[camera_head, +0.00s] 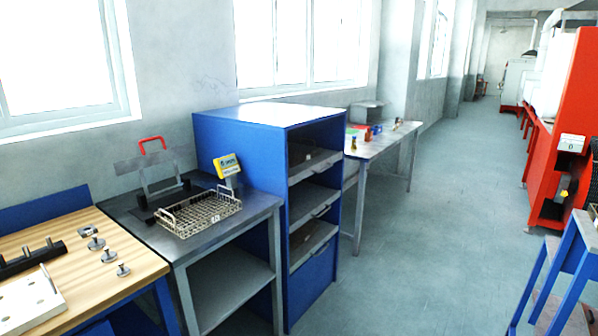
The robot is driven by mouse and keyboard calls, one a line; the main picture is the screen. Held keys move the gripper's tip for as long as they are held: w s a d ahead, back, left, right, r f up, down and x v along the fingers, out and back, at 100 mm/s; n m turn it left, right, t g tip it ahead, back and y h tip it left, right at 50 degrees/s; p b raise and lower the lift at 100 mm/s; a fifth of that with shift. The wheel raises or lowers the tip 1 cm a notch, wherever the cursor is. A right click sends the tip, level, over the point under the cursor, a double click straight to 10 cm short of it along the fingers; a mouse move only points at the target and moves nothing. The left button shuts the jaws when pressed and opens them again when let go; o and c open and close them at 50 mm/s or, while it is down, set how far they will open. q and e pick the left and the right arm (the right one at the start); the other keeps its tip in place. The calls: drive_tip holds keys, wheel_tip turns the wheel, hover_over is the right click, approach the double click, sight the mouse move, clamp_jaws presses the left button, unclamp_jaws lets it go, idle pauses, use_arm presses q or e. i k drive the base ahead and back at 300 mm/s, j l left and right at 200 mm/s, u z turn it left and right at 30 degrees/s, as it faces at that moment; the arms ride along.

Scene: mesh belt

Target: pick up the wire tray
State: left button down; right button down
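The wire tray (200,214) is a beige metal wire basket with a raised handle at each end and a small white tag on its front side. It sits on the dark grey metal table (257,206) left of the middle of the view. It looks empty, with its grid floor showing. Neither of my grippers is in view.
A scale with a yellow display (227,165) and a red-handled stand (151,146) are behind the tray. A blue shelf cabinet (240,140) adjoins on the right. A wooden bench (85,255) with metal parts is at left. The floor (420,240) is clear.

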sight(184, 204)
drive_tip(key=u, duration=0.85)
drive_tip(key=i+j, duration=0.2)
drive_tip(key=i, duration=0.25)
